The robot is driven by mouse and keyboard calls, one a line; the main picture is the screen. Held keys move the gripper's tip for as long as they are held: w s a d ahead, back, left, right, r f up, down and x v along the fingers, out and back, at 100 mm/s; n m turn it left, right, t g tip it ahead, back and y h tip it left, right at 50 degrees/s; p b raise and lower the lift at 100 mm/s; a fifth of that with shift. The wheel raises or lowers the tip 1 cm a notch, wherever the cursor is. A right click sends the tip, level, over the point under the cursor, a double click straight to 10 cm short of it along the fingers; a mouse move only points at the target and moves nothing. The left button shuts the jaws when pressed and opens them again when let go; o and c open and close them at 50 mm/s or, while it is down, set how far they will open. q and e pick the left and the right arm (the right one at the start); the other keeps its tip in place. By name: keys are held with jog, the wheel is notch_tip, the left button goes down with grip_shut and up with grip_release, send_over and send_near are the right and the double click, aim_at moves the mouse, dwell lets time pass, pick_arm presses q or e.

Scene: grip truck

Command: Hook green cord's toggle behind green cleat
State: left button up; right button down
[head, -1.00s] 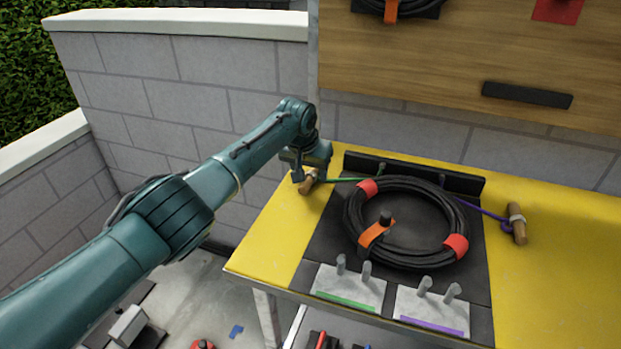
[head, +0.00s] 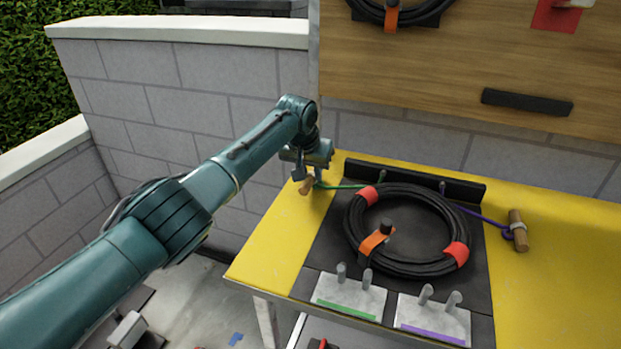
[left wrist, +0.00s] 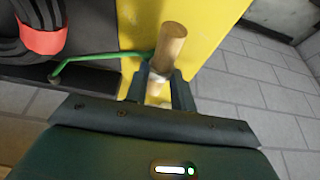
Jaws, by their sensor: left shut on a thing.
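My left gripper (head: 306,179) is at the far left part of the yellow table and is shut on the wooden toggle (head: 307,187) of the green cord. In the left wrist view the toggle (left wrist: 171,45) stands up from between the fingers (left wrist: 158,88). The green cord (head: 343,186) runs from it to the black bar at the table's back; it also shows in the left wrist view (left wrist: 100,58). The green cleat (head: 349,292), a grey plate with two pegs and a green stripe, lies at the table's front, away from the gripper. My right gripper is out of view.
A coiled black cable (head: 350,226) with red bands and an orange strap lies between the toggle and the cleats. A purple-striped cleat (head: 432,316) sits right of the green one. The purple cord's toggle (head: 518,230) lies at the right. A black bar (head: 415,180) lines the back.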

aim_at(310, 175)
pick_arm(q)
notch_tip(310, 175, up, 7)
jog(key=shift+f, duration=0.1)
notch_tip(310, 175, up, 3)
jog(key=shift+f+p, duration=0.1)
jog(key=shift+p, duration=1.15)
jog(key=shift+f, duration=0.1)
jog(key=shift+f, duration=1.1)
